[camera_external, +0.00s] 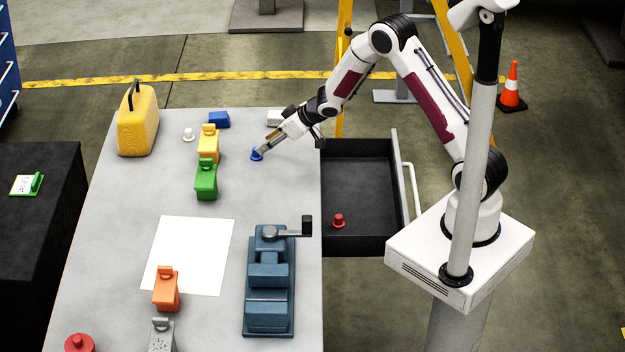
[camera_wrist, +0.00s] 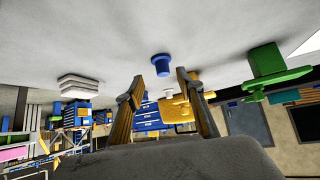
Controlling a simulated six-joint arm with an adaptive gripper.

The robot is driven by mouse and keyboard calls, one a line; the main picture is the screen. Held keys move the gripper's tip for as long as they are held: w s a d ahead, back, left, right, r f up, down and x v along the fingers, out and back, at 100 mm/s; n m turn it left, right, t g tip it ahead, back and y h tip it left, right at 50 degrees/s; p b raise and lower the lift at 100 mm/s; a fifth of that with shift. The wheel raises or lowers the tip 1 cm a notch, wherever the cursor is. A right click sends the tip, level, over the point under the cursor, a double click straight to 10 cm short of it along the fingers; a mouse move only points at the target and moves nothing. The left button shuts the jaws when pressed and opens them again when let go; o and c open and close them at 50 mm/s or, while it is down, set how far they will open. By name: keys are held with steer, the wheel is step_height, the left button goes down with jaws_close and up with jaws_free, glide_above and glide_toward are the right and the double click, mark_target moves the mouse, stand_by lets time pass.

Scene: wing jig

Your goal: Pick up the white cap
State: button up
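The white cap (camera_external: 188,134) stands on the grey table, left of the yellow block and below the blue block in the external view. In the wrist view, a small white shape (camera_wrist: 169,93) beside the yellow block looks like this cap, partly hidden. My gripper (camera_external: 263,148) is low over the table, well to the right of the white cap. In the wrist view my gripper (camera_wrist: 160,80) is open, with its two fingers apart and nothing held. A blue cap (camera_external: 257,155) is right at the fingertips; it also shows just beyond them in the wrist view (camera_wrist: 160,63).
A yellow block (camera_external: 208,145), green block (camera_external: 206,182) and blue block (camera_external: 218,119) stand near the white cap. A yellow canister (camera_external: 138,124) is at left, a white block (camera_external: 275,118) behind my gripper. The open drawer (camera_external: 345,245) holds a red cap (camera_external: 338,220).

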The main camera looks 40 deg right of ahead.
mark_target(261, 157)
steer(key=shift+w+f, duration=0.1)
stand_by(0.3)
steer(key=shift+w+a+f, duration=0.75)
steer(key=shift+w+f, duration=0.15)
steer(key=shift+w, duration=0.15)
steer(key=shift+x, duration=1)
steer(key=c, duration=0.9)
